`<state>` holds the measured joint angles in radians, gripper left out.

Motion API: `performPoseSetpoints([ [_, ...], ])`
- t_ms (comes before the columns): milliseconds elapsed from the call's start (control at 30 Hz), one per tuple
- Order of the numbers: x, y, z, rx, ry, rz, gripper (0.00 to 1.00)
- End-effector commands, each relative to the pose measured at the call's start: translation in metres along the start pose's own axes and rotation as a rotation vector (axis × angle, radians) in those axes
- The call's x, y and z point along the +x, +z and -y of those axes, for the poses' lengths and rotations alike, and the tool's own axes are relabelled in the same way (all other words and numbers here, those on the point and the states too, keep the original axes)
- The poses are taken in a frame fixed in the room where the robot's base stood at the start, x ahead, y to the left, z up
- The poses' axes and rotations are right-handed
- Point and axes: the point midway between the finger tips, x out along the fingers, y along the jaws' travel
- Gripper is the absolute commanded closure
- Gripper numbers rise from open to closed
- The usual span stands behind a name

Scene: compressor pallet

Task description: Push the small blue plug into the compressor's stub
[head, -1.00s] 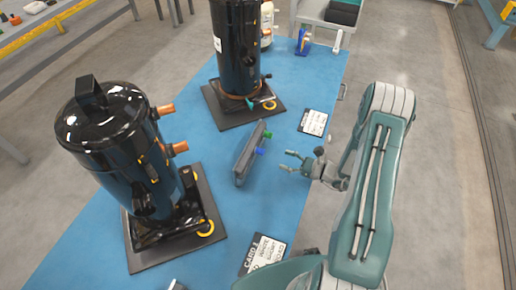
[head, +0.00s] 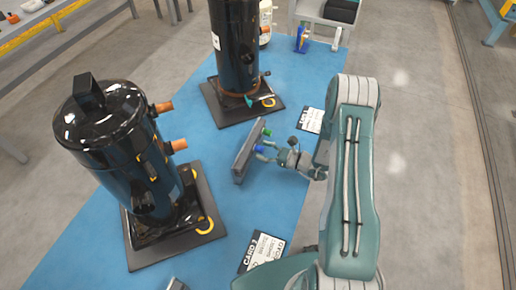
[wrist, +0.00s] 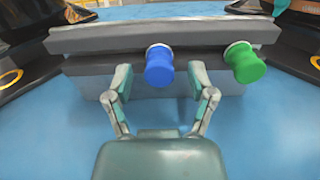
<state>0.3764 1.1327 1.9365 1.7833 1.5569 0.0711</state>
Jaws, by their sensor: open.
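The small blue plug (wrist: 159,66) sits in a grey holder (wrist: 90,85) on the blue mat, beside a green plug (wrist: 246,63). In the wrist view my open gripper (wrist: 160,80) has one finger on each side of the blue plug, with visible gaps. The blue plug also shows in the head view (head: 260,149), at my fingertips (head: 263,151). The near compressor (head: 122,150) is a black cylinder on a dark base at left, with two copper stubs (head: 178,146) pointing right. A second black compressor (head: 237,50) stands farther back, with a stub near its base.
A blue bottle (head: 302,39) and a grey cart stand at the back. Mat between holder and near compressor is clear.

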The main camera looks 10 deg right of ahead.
Motion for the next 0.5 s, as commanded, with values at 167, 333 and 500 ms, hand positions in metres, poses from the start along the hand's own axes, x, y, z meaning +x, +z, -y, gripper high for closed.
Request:
performPoseSetpoints([
  [167,0.0101,0.0,0.0001,-0.001,0.0,0.0,0.29],
  [333,0.0112,0.0,0.0002,-0.001,0.0,0.0,0.29],
  [500,0.011,0.0,0.0001,-0.001,0.0,0.0,0.29],
])
